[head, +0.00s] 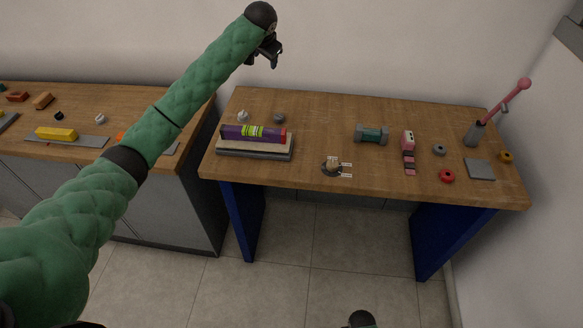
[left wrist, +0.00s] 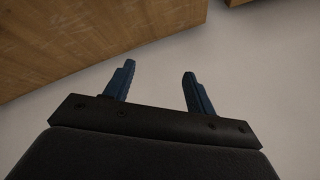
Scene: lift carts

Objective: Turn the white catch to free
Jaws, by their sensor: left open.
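Two small white pieces could be the white catch. One (head: 242,115) stands at the back left of the right-hand table, behind a purple block. The other (head: 128,119) stands on the left counter. Both are too small to tell how they are turned. My left gripper (head: 268,58) is raised in front of the wall, above and beyond the table's back edge, apart from both pieces. In the left wrist view its two blue fingers (left wrist: 160,80) are spread with nothing between them. My right gripper does not show.
The wooden table (head: 310,112) holds a purple block (head: 253,133) on a grey base, a teal piece (head: 371,134), a pink piece (head: 408,150), and a pink lever (head: 503,102). The left counter (head: 85,100) carries a yellow block (head: 56,134). The table's middle back is clear.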

